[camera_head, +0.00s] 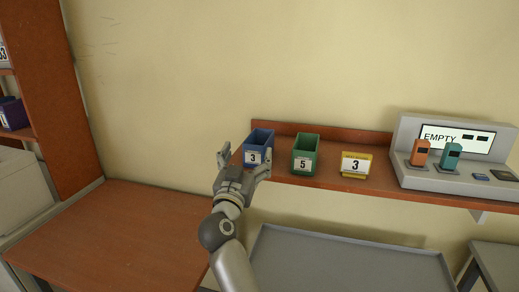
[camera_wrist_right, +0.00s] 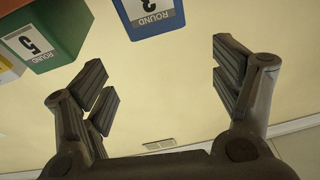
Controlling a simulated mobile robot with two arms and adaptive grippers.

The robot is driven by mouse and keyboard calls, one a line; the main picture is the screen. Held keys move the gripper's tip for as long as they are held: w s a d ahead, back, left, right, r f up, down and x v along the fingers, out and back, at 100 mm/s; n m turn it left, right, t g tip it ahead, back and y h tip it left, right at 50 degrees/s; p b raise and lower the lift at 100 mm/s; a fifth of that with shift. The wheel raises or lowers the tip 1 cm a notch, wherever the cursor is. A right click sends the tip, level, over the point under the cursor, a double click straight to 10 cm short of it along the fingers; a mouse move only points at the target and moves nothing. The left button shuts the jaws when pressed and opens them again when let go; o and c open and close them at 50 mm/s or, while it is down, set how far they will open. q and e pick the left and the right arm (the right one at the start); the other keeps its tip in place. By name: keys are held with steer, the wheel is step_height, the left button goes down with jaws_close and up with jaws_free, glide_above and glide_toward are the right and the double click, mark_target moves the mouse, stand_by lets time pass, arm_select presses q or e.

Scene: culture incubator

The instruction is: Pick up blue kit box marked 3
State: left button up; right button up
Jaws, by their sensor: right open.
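The blue kit box (camera_head: 259,144) marked 3 stands at the left end of a narrow wooden wall shelf. My right gripper (camera_head: 244,158) is open just in front of it, its fingers apart and empty. In the right wrist view, the blue box (camera_wrist_right: 155,26) hangs into the top of the picture, upside down, ahead of and between the open fingers of the gripper (camera_wrist_right: 165,85). My left gripper is not in view.
A green box (camera_head: 305,152) marked 5 stands right of the blue one; it also shows in the wrist view (camera_wrist_right: 50,35). A yellow holder (camera_head: 356,164) marked 3 and a grey device (camera_head: 440,178) reading EMPTY follow. A bare wooden table (camera_head: 120,235) is at left.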

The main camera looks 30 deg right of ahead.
mark_target(254, 150)
steer(key=shift+w+d+f+g+y, duration=0.4)
steer(key=shift+w+f+g+y, duration=0.35)
steer(key=shift+g, duration=0.35)
steer(key=p+x, duration=0.1)
steer(key=x, duration=0.3)
steer(key=shift+w+d+f, duration=0.1)
steer(key=shift+d+f, duration=0.05)
steer(key=shift+d, duration=0.15)
steer(key=shift+w+d+f, duration=0.1)
steer(key=shift+w+d, duration=0.25)
steer(key=shift+d, duration=0.1)
steer(key=shift+w+d+p, duration=0.15)
steer(key=shift+w+p, duration=0.05)
steer(key=shift+p, duration=0.25)
steer(key=p+x, duration=0.1)
steer(key=x, duration=0.3)
steer(key=shift+w+d+f, duration=0.1)
steer(key=shift+w+d, duration=0.05)
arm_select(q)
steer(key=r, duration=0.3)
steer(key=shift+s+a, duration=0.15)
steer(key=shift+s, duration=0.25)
arm_select(e)
steer(key=shift+c, duration=0.3)
steer(key=c, duration=1)
